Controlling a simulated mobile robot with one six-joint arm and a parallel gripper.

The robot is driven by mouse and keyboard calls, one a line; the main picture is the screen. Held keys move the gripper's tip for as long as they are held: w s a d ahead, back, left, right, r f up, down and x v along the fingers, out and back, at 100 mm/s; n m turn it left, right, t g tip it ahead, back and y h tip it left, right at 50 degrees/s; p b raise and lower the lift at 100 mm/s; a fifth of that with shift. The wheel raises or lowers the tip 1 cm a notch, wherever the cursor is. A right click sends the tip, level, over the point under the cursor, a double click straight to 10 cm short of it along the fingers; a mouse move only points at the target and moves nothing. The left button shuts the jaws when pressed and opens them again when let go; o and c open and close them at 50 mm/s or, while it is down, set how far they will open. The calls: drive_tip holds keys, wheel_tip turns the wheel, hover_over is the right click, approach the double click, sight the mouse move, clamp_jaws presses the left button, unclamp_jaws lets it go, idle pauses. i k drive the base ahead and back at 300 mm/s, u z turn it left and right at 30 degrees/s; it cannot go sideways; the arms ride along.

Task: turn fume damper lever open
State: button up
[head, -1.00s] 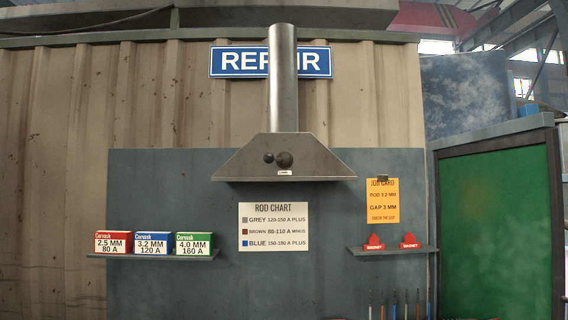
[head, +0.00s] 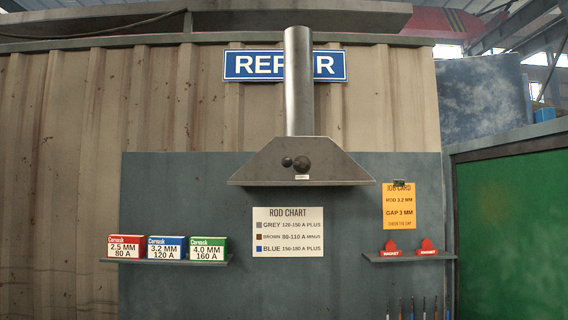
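A grey metal fume hood (head: 265,163) with a round vertical duct (head: 298,80) is mounted on the wall in the head view. The two look about level, seen nearly end-on. A small white label (head: 302,177) sits below them; its text is too small to read. My gripper does not show in this view.
A left shelf (head: 165,261) holds red, blue and green rod boxes. A right shelf (head: 410,258) holds two red magnets, with several rods upright below. A rod chart (head: 288,232) and an orange job card (head: 399,206) hang on the panel. A green screen (head: 515,220) stands at right.

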sight(286, 162)
drive_tip(key=u, duration=0.05)
drive_tip(key=i, duration=1)
drive_tip(key=z, duration=0.05)
